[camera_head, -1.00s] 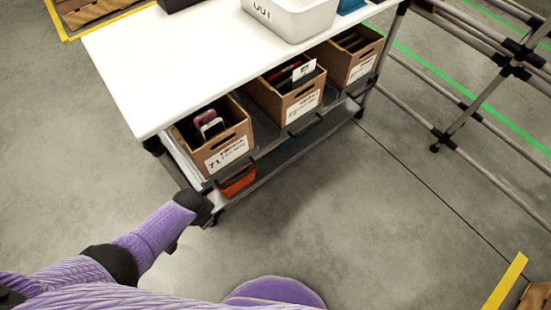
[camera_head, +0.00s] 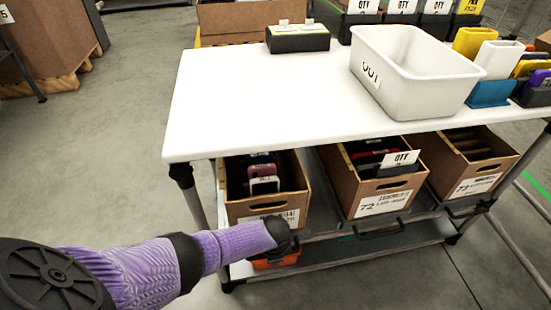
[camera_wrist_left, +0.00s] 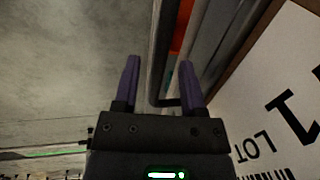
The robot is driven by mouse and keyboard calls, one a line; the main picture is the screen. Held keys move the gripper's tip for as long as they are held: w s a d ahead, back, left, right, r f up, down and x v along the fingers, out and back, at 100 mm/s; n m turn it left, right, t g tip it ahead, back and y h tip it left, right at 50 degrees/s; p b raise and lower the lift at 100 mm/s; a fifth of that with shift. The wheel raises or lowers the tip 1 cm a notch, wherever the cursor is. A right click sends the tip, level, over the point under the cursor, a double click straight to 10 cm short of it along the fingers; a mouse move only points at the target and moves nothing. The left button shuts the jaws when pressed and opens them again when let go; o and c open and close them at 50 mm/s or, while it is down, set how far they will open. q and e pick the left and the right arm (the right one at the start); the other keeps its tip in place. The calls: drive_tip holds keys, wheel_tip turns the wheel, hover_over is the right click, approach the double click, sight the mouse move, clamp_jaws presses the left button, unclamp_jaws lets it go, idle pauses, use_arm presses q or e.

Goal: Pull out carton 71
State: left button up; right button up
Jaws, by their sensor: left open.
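Carton 71 (camera_head: 240,209) is the leftmost brown open carton on the tilted shelf under the white table in the head view. It holds a few upright items, and my left gripper partly covers its front label. My left gripper (camera_head: 278,236) is just in front of the carton's lower front; its fingertips are hard to make out there. In the left wrist view the open gripper's fingers (camera_wrist_left: 160,88) stand either side of a dark bent bar (camera_wrist_left: 158,55), apparently a tray handle; contact cannot be told. The carton's white label (camera_wrist_left: 285,90) shows at right there. My right gripper is out of view.
Carton 72 (camera_head: 408,188) and carton 73 (camera_head: 492,168) stand to the right on the same shelf. An orange bin (camera_head: 277,261) sits below. A white tote (camera_head: 410,85) is on the white table (camera_head: 250,100). The floor in front is clear.

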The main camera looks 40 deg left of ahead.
use_arm(q)
drive_tip(key=shift+r, duration=0.15)
clamp_jaws()
idle(0.4)
idle(0.8)
